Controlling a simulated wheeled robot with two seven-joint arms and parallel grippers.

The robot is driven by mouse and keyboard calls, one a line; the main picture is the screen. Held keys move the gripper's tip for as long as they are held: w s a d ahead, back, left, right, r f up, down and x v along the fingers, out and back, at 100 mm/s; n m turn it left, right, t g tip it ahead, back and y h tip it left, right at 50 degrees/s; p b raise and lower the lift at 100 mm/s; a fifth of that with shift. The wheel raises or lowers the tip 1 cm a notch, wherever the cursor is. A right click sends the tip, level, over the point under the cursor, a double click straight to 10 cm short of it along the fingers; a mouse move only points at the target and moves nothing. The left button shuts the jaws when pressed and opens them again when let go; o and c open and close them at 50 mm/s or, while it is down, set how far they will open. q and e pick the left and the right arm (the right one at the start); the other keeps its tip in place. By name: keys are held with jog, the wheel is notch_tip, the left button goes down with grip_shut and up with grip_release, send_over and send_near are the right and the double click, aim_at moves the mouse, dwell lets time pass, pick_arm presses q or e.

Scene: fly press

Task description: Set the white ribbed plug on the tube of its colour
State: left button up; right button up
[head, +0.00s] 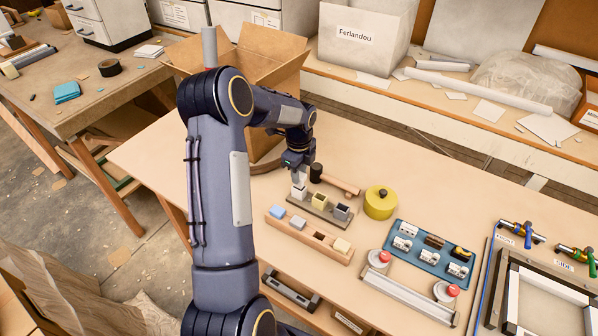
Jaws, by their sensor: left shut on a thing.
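My left gripper (298,172) points down and is shut on a small white piece, the white ribbed plug (298,180), mostly hidden by the fingers. It is right above the white square tube (299,192) at the left end of a dark rack. I cannot tell whether plug and tube touch. A yellow tube (319,202) and a grey tube (341,213) stand in the same rack, to the right. My right gripper is not in view.
A wooden tray (310,238) in front of the rack holds blue, pale and cream plugs. A dark-ended wooden mallet (340,184) lies behind the rack, with a yellow round tin (380,202) to the right. A blue tray (430,255) and a cardboard box (262,75) are nearby.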

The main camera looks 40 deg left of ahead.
pick_arm(q)
jog(key=shift+f+b, duration=0.45)
jog(key=shift+f, duration=0.15)
dwell(0.3)
jog(key=o, duration=1)
jog(key=shift+o, duration=0.8)
jog(key=shift+r+p, duration=2.3)
jog(key=shift+r, duration=1.2)
